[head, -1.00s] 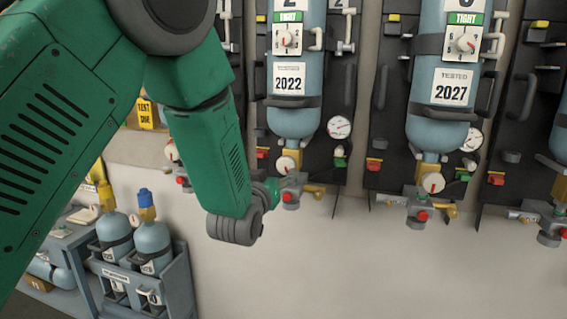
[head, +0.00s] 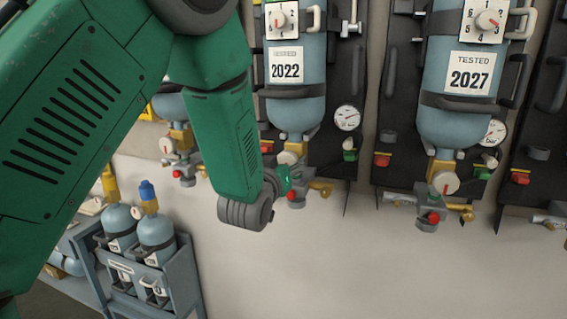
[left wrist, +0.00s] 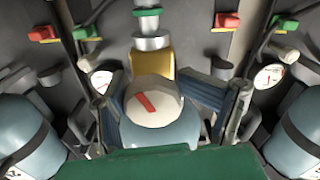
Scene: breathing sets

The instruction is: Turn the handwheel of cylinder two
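Cylinder two (head: 296,112) is the pale blue cylinder with the 2022 label, upright on its wall panel. Its cream handwheel (head: 290,157) with a red mark is at the bottom, on a gold valve body. In the left wrist view a cream handwheel (left wrist: 152,101) sits in the middle, its red mark slanted. My left gripper (left wrist: 160,92) has dark finger parts on both sides of this wheel; whether they touch it is unclear. My right gripper is out of view.
A cylinder labelled 2027 (head: 460,120) hangs to the right, with its own cream wheel (head: 445,183). A pressure gauge (head: 347,118) is beside cylinder two. A blue rack (head: 183,275) with small cylinders stands lower left. The pale wall below the valves is clear.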

